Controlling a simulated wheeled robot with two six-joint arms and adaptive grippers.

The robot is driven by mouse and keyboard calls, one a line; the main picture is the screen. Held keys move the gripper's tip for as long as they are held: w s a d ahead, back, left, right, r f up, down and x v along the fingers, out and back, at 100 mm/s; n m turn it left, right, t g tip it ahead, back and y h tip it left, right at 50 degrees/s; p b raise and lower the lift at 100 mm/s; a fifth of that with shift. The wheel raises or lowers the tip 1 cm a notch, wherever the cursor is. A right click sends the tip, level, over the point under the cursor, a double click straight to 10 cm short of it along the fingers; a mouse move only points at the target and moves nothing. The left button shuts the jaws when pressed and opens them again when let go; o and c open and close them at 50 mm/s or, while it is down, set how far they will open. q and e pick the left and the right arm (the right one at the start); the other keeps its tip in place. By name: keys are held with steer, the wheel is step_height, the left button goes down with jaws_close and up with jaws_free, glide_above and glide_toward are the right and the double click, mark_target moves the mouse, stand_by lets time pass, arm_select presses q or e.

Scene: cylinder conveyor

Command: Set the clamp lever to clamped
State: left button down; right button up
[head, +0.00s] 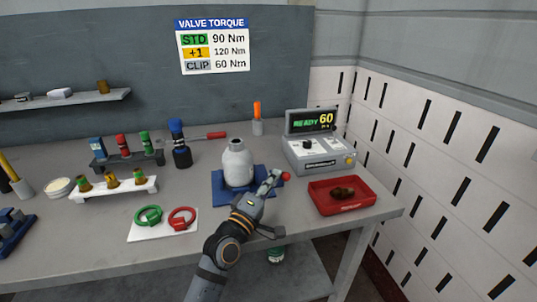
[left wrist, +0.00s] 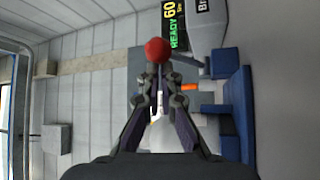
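The clamp lever's red ball knob (head: 286,176) shows at the right of the blue clamp base (head: 228,196). A pale grey bottle-shaped valve body (head: 237,165) stands upright in this base. My left gripper (head: 276,178) reaches over the base's front right corner, with its fingertips at the knob. In the left wrist view, the knob (left wrist: 157,50) sits at the tips of the left gripper's fingers (left wrist: 158,68), which close in on it from both sides. The lever's arm is mostly hidden by the fingers. My right gripper is in neither view.
A grey controller (head: 318,155) reading READY 60 stands behind right. A red tray (head: 343,207) with brown pieces lies right of the gripper. A white board (head: 162,227) with green and red rings lies left. Racks of coloured parts (head: 113,188) stand further left.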

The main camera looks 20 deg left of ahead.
arm_select(q)
steer(key=v, duration=0.6)
steer(key=shift+s+d, duration=0.1)
steer(key=shift+s, duration=0.05)
steer(key=shift+s+f, duration=0.1)
steer(key=shift+s, duration=0.3)
